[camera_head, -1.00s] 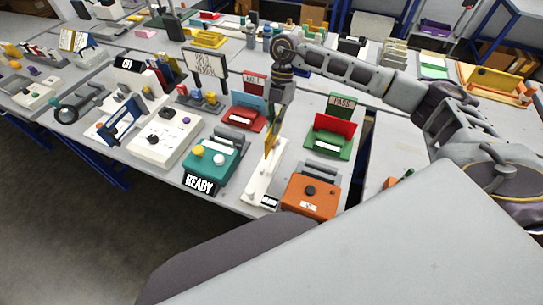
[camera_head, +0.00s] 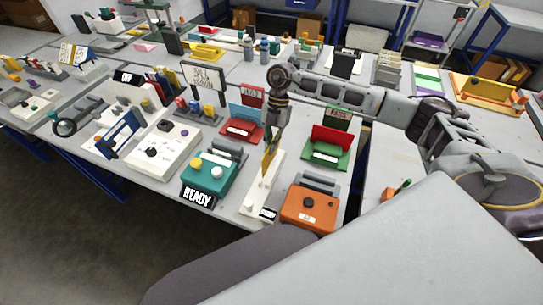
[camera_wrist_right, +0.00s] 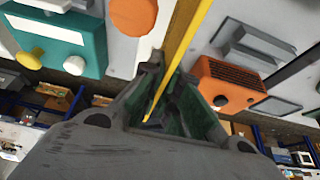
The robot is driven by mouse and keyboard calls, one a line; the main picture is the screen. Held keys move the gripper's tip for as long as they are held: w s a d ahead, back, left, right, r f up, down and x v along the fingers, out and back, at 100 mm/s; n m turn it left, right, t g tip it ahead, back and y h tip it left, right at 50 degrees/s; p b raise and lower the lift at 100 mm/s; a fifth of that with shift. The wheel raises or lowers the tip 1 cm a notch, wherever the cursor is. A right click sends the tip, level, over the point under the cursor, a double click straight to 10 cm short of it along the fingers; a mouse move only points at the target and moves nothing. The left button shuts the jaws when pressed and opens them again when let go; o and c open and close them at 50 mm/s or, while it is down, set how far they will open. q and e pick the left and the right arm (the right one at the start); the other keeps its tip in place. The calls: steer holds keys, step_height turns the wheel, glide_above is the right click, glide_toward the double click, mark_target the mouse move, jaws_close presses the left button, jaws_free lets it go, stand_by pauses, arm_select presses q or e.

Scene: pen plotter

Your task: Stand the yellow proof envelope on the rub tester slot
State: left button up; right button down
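The yellow proof envelope (camera_head: 269,157) is upright, seen nearly edge-on, in my right gripper (camera_head: 272,133). In the right wrist view the envelope (camera_wrist_right: 177,55) runs as a thin yellow strip between the gripper's fingers (camera_wrist_right: 165,88), which look closed on it. Below it is a long white base (camera_head: 257,192) with a small dark label at its front, apparently the rub tester. The envelope's lower end is over this base; I cannot tell whether it touches or sits in a slot. My left gripper is not in view.
A teal box (camera_head: 211,174) with a READY sign (camera_head: 197,196) stands left of the white base, and an orange box (camera_head: 308,209) right. Behind are a red tray (camera_head: 240,130) and a green tray (camera_head: 322,152) with a PASS sign (camera_head: 338,115). Gaps are narrow.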

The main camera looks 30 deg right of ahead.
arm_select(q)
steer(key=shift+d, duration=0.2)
arm_select(e)
steer(key=shift+f, duration=0.4)
steer(key=shift+f, duration=0.15)
steer(key=shift+f, duration=2.3)
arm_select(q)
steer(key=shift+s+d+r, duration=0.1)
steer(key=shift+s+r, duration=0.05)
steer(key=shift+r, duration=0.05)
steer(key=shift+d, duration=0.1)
arm_select(e)
steer(key=c, duration=1.9)
jaws_free()
steer(key=shift+f, duration=0.1)
